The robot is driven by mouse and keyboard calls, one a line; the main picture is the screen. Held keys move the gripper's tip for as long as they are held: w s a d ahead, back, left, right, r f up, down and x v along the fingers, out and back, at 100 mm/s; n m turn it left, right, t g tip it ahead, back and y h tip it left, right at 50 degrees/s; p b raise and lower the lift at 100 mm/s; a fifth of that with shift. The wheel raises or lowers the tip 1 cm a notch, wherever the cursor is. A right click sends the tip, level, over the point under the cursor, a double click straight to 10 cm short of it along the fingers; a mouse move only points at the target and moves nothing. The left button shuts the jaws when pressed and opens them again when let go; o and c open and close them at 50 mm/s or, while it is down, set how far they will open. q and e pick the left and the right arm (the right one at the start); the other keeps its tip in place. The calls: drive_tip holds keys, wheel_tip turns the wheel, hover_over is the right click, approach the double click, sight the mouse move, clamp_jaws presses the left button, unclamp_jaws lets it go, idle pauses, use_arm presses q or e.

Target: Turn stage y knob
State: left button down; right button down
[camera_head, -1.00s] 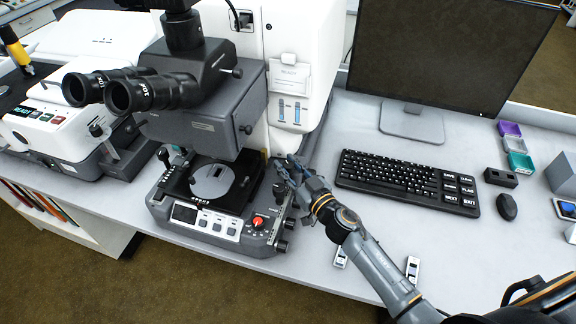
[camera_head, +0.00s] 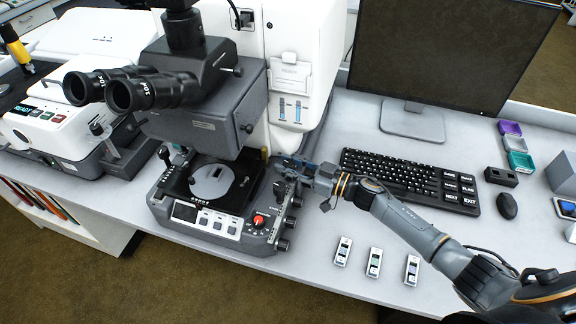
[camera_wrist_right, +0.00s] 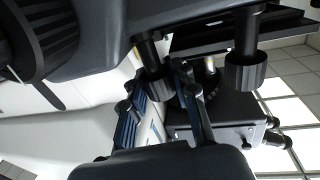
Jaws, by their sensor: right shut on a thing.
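The microscope (camera_head: 205,122) stands on the bench with its dark stage (camera_head: 240,178) low at the front. Several dark knobs stick out on the right side of its base, one of them the front knob (camera_head: 282,244). My right gripper (camera_head: 280,168) reaches in from the right, at the back of that row. In the wrist view my right gripper (camera_wrist_right: 160,95) has its blue-padded fingers on either side of a dark ribbed knob (camera_wrist_right: 155,82), shut on it. Another ribbed knob (camera_wrist_right: 245,72) is beside it, apart from the fingers. No label shows which knob this is. My left gripper is not in view.
A keyboard (camera_head: 400,178) lies close to the right of my gripper, with a monitor (camera_head: 440,60) behind it. Several small slide-like pieces, such as this one (camera_head: 374,262), lie on the bench in front. A red knob (camera_head: 258,220) sits on the control panel.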

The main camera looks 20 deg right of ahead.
drive_tip(key=n+g+y+b, duration=0.1)
drive_tip(key=n+g+b, duration=0.1)
drive_tip(key=g+b, duration=0.1)
drive_tip(key=n+g+y+b, duration=0.2)
drive_tip(key=g+b, duration=0.1)
drive_tip(key=b, duration=0.1)
drive_tip(key=n+g+y+b, duration=0.1)
drive_tip(key=n+g+b, duration=0.2)
drive_tip(key=b, duration=0.1)
drive_tip(key=shift+f+g+y, duration=0.3)
drive_tip(key=shift+r+n+g+b, duration=0.2)
drive_tip(key=shift+n+g+b, duration=0.3)
drive_tip(key=shift+g+b, duration=0.3)
drive_tip(key=c, duration=1.3)
unclamp_jaws()
drive_tip(key=shift+d, duration=0.1)
drive_tip(key=d, duration=1.2)
drive_tip(key=shift+s, duration=0.35)
